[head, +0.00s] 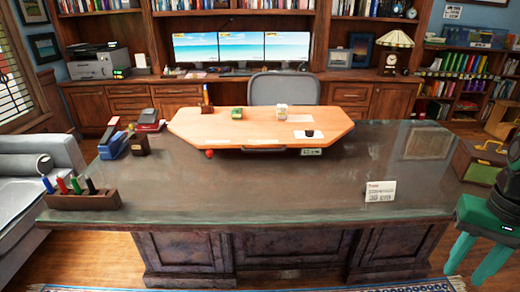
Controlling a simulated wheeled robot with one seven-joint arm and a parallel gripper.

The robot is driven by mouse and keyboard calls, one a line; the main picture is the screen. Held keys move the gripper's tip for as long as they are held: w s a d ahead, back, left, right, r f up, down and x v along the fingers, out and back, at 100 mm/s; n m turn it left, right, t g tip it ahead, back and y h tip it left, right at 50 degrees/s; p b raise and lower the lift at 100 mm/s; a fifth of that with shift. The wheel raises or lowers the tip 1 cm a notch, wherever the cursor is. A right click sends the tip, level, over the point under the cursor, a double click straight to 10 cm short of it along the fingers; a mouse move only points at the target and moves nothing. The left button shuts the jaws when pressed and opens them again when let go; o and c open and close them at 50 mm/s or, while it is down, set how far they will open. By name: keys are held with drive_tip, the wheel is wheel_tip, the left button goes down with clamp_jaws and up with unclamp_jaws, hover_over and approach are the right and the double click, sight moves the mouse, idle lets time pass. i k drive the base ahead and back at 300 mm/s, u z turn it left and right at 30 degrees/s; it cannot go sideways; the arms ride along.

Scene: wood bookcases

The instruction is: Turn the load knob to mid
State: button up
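A small dark knob-like piece (309,133) sits on a white plate at the right of a light wood board (230,127) on the desk. It may be the load knob, but its pointer and any marks are too small to read. A red ball-shaped piece (209,153) shows at the board's front left edge. A small label (311,152) is at the front right edge. My gripper (466,274), with green fingers, hangs at the lower right beside the desk, far from the board. Its fingers are apart with nothing between them.
The large glass-topped desk (270,190) has a mostly clear front half. A chair (284,88) stands behind.

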sight(309, 133)
drive_tip(key=z, duration=0.05)
drive_tip(key=i, duration=1.2)
drive_tip(key=u, duration=0.05)
